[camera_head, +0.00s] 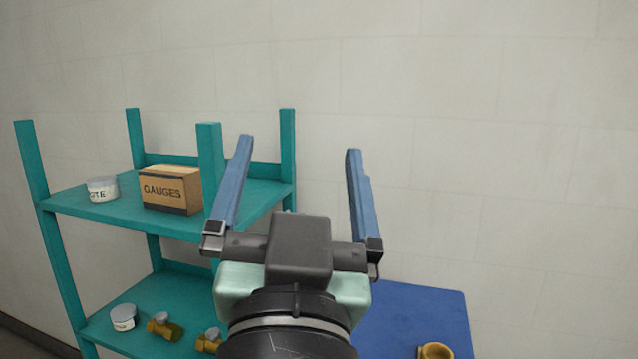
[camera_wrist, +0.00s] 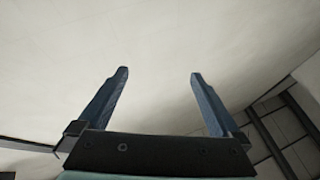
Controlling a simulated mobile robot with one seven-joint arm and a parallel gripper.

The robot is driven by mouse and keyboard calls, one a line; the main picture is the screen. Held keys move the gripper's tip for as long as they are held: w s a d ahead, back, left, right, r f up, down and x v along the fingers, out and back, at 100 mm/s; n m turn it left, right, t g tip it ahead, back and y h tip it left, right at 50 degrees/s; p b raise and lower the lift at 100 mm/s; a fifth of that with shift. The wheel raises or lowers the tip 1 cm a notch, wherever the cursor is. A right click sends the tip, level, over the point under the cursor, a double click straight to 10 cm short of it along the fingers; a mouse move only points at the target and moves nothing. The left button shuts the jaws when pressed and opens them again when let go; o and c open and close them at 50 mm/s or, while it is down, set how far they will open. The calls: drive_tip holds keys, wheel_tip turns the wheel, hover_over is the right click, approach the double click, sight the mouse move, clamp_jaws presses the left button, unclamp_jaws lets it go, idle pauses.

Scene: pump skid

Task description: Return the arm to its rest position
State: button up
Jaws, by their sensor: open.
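My gripper (camera_head: 300,160) is raised in the middle of the head view, with its two blue fingers spread wide and pointing up. Nothing is between the fingers. In the wrist view my gripper (camera_wrist: 159,75) also shows open and empty against a pale surface. In the head view the left finger overlaps part of the teal shelf behind it. I cannot tell the distance between them.
A teal shelf (camera_head: 100,208) at left bears a "GAUGES" box (camera_head: 168,192) and a labelled tub (camera_head: 103,189). Its lower level holds another tub (camera_head: 123,317) and brass fittings (camera_head: 163,326). A blue surface (camera_head: 415,312) at lower right bears a brass part (camera_head: 435,351). The upper right shows bare wall.

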drive_tip(key=s+d+r+n+t, duration=0.1)
drive_tip(key=s+r+n+t, duration=0.1)
drive_tip(key=s+r+t, duration=0.2)
wheel_tip(320, 180, up, 5)
drive_tip(key=s, duration=0.3)
drive_tip(key=shift+d+f, duration=0.15)
drive_tip(key=shift+d, duration=0.15)
wheel_tip(320, 180, down, 5)
drive_tip(key=b, duration=0.5)
drive_tip(key=shift+w+a+f, duration=0.1)
drive_tip(key=shift+w+f, duration=0.05)
